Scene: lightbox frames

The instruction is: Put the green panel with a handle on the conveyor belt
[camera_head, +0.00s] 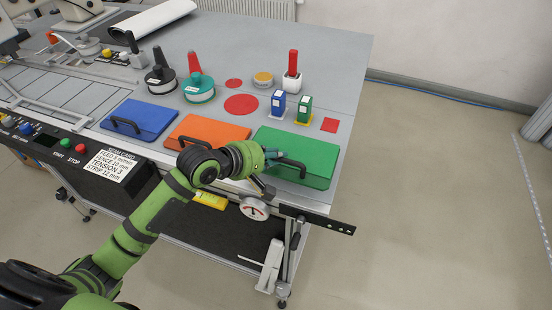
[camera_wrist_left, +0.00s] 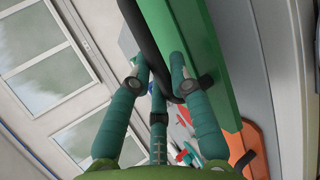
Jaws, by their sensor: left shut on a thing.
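The green panel (camera_head: 305,152) with a black handle (camera_head: 290,166) lies at the front right of the grey table. My left gripper (camera_head: 272,158) is at the handle, on the panel's left side. In the left wrist view my gripper's fingers (camera_wrist_left: 158,82) are closed around the black handle (camera_wrist_left: 148,40), with the green panel (camera_wrist_left: 222,70) right beside them. The panel looks flat on the table; I cannot tell whether it is lifted. The conveyor belt (camera_head: 62,88) seems to be the grey segmented strip at the left. My right gripper is not in view.
An orange panel (camera_head: 222,130) and a blue panel (camera_head: 150,116) lie left of the green one. Blue and green boxes (camera_head: 304,110), spools (camera_head: 198,90) and red markers (camera_head: 240,104) stand or lie behind. A gauge (camera_head: 254,209) and black bar (camera_head: 330,222) are at the front edge.

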